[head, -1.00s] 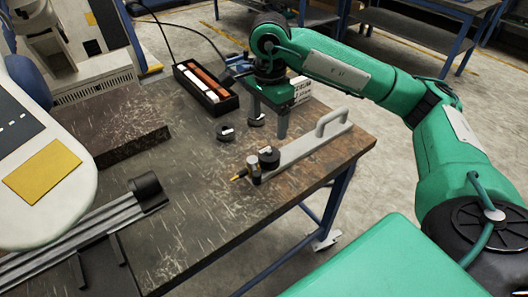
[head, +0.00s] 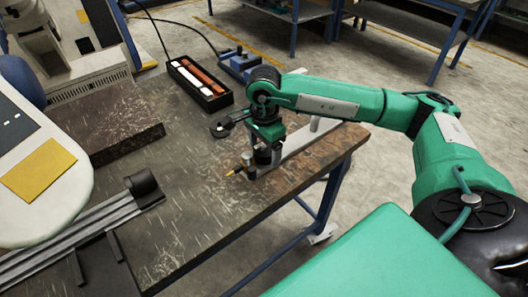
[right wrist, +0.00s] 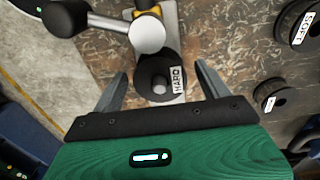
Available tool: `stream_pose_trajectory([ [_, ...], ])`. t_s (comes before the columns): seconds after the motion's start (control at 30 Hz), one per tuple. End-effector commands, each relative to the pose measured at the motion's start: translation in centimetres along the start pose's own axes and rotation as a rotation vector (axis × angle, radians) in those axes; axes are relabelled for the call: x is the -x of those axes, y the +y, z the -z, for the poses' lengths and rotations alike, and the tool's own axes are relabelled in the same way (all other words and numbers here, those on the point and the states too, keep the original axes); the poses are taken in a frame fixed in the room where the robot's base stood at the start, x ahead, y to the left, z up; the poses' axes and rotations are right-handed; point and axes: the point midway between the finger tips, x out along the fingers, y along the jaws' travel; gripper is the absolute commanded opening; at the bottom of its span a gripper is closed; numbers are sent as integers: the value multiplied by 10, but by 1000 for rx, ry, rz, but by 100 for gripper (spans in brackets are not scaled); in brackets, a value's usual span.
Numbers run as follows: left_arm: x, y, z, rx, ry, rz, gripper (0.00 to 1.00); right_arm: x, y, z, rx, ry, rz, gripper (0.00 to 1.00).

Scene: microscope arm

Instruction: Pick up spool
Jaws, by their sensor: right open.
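A black spool labelled HARD (right wrist: 152,80) stands on the grey metal plate (head: 299,137) with a handle, beside a silver knob with a yellow tip (head: 247,160). In the head view my right gripper (head: 264,146) is over this spool and hides most of it. In the right wrist view my right gripper (right wrist: 160,70) is open, with one finger on each side of the spool. The spool does not look gripped. A spool labelled SOFT (right wrist: 294,25) and another black spool (right wrist: 268,98) are to the right in that view. My left gripper is not in view.
A black tray (head: 218,103) with white and orange-brown sticks lies at the back of the worn table (head: 205,205). Metal rails (head: 70,232) lie at the front left. The table's right edge is close to the plate.

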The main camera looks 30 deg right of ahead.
Motion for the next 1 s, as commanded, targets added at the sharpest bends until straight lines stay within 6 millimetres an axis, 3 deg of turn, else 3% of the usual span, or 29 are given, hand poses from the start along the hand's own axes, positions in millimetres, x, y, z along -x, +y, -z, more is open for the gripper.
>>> stream_pose_trajectory([
  [0.13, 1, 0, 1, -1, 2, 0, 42, 0, 0, 0, 0, 0, 0, 75],
  [0.4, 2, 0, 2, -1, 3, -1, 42, 0, 0, 0, 0, 0, 0, 25],
  [0.77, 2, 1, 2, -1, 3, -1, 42, 6, -1, 0, 0, 0, 2, 25],
  [1.0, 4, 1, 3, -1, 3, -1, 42, 36, -1, 0, -1, 0, 5, 25],
])
